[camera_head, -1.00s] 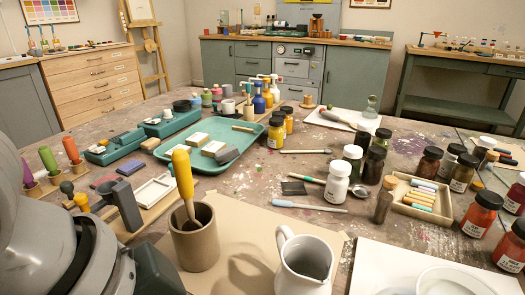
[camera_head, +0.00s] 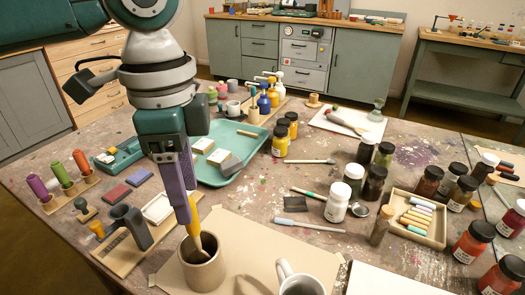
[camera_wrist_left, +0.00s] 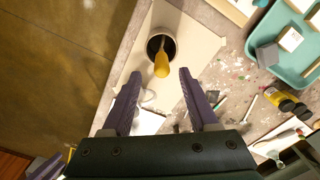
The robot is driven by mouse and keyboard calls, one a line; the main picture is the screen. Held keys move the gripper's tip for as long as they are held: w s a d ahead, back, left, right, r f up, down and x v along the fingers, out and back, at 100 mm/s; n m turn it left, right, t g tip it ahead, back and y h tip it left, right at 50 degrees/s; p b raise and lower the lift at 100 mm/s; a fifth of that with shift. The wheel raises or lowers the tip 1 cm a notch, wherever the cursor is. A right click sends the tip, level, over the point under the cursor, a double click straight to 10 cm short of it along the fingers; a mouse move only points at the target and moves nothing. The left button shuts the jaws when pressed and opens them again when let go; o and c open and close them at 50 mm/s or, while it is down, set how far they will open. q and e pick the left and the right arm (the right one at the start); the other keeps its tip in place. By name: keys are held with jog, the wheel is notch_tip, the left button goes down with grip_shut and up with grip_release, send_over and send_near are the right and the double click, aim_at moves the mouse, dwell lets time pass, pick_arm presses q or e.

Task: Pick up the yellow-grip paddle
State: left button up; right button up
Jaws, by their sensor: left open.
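The yellow-grip paddle (camera_head: 194,222) stands tilted in a brown cup (camera_head: 203,273), its grip pointing up. In the left wrist view the yellow grip (camera_wrist_left: 161,64) rises from the cup's dark mouth (camera_wrist_left: 154,43). My left gripper (camera_head: 185,220) points down above the cup, and its purple fingers partly cover the grip in the head view. In the left wrist view my left gripper (camera_wrist_left: 160,73) is open, with the grip's end lined up between its fingertips. No contact with the grip can be made out.
A white pitcher (camera_head: 300,282) stands right of the cup on brown paper (camera_head: 240,240). A grey-handled tool on a wooden board (camera_head: 118,258) is to the left. A teal tray (camera_head: 217,177) lies behind. Several jars and a chalk tray (camera_head: 436,230) fill the right side.

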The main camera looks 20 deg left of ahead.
pick_arm(q)
send_over(197, 242)
jog(key=f, duration=0.5)
jog(key=shift+w+a+f+b, duration=0.15)
jog(key=shift+a+b, duration=0.1)
jog(key=shift+b, duration=0.05)
jog(key=shift+c, duration=0.3)
grip_shut()
